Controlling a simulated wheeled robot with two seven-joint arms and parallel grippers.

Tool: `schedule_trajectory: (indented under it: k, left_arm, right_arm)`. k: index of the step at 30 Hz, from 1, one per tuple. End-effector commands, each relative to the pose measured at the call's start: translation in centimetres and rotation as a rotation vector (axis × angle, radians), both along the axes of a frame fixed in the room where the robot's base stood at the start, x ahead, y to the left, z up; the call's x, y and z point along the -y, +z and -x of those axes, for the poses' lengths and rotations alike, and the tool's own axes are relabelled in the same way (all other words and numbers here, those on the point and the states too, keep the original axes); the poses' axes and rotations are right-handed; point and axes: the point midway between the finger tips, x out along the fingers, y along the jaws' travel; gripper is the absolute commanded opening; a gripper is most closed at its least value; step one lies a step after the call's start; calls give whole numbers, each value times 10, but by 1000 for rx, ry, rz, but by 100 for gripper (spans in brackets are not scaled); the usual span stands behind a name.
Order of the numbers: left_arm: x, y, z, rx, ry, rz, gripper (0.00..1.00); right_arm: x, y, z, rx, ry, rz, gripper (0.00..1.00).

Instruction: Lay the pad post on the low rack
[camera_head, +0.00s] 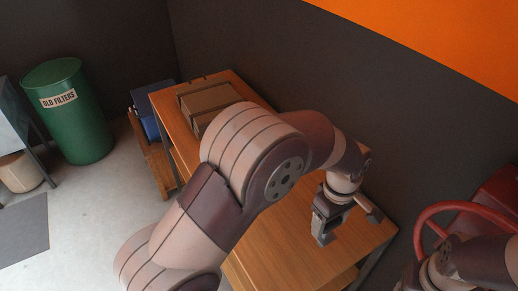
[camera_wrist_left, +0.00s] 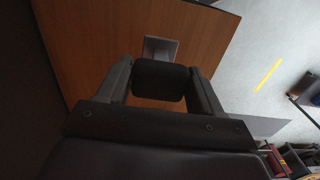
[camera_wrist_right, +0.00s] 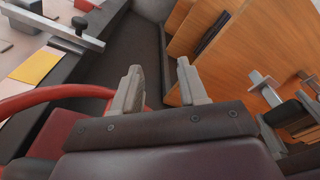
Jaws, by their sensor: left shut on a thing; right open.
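My left gripper (camera_head: 328,212) is over the near part of the wooden bench top. In the left wrist view the left gripper (camera_wrist_left: 161,84) is shut on the pad post, whose black padded block (camera_wrist_left: 160,78) sits between the fingers. A grey plate (camera_wrist_left: 160,47) shows just past the block, over the wood. The pad post also shows at the right of the right wrist view (camera_wrist_right: 288,112). Whether it touches the wood I cannot tell. My right gripper (camera_wrist_right: 160,88) is open and empty. A low wooden stand (camera_head: 152,155) is at the bench's far left end; it may be the low rack.
A brown box (camera_head: 208,103) sits on the far part of the wooden bench (camera_head: 285,245). A blue bin (camera_head: 148,101) and a green drum (camera_head: 70,115) stand beyond it. A red ring (camera_head: 428,218) is at the right. Floor at the left is mostly clear.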

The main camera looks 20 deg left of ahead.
Motion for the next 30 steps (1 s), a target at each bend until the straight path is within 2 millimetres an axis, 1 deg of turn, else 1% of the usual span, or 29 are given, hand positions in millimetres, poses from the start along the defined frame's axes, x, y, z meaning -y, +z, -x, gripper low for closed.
schedule_trajectory:
  k: [2, 6, 9, 12, 16, 19, 22, 24, 30]
  left_arm:
    - [-17, -5, -1, -5, 6, -3, 31]
    - [-59, -28, -7, -7, 8, -3, 31]
    - [-85, -45, -11, -6, 7, -2, 31]
    - [-103, -58, -14, -3, 4, -1, 31]
    - [-111, -70, -15, -5, 1, -2, 31]
    - [-111, -88, -14, -7, 0, -2, 31]
    - [-111, -103, -15, -4, 0, -2, 31]
    - [-111, -107, -15, -1, 0, -1, 31]
    - [-111, -108, -15, -1, 0, -1, 31]
  right_arm:
    - [0, 9, 0, 0, 0, 0, 43]
    - [0, 26, 0, 0, 0, 0, 43]
    - [0, 34, 0, 0, 0, 0, 43]
    - [0, 38, 0, 0, 0, 0, 43]
    - [0, 43, 0, 0, 0, 0, 43]
    - [0, 52, -1, 0, 0, 0, 43]
    - [0, 56, -1, 0, 0, 0, 43]
    - [0, 55, -1, 0, 0, 0, 43]
    - [0, 53, -1, 0, 0, 0, 43]
